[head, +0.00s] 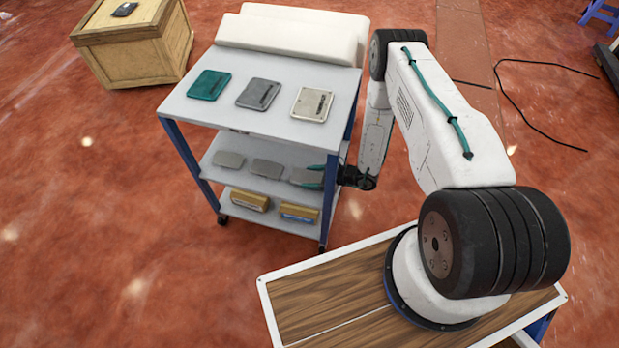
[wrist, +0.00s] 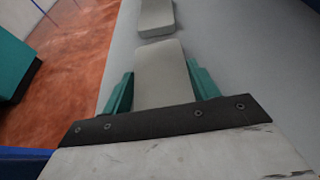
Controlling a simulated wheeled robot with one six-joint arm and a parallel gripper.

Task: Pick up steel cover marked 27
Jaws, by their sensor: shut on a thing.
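My gripper (head: 309,177) reaches in from the right onto the middle shelf of a trolley. Its teal fingers are shut on a grey steel cover (head: 300,175), the rightmost of the covers on that shelf. In the wrist view the held cover (wrist: 162,72) lies flat between the two fingers (wrist: 162,88), one along each side. It appears to be at shelf level; I cannot tell whether it touches the shelf. No number is readable on it. Two similar grey covers, a middle one (head: 266,168) and a left one (head: 229,160), lie on the same shelf.
The trolley's top (head: 222,112) is close above my gripper and carries a teal plate (head: 209,85), a grey plate (head: 258,94) and a pale plate (head: 312,104). The bottom shelf holds boxes (head: 298,214). A wooden crate (head: 137,50) stands behind left. Floor to the left is clear.

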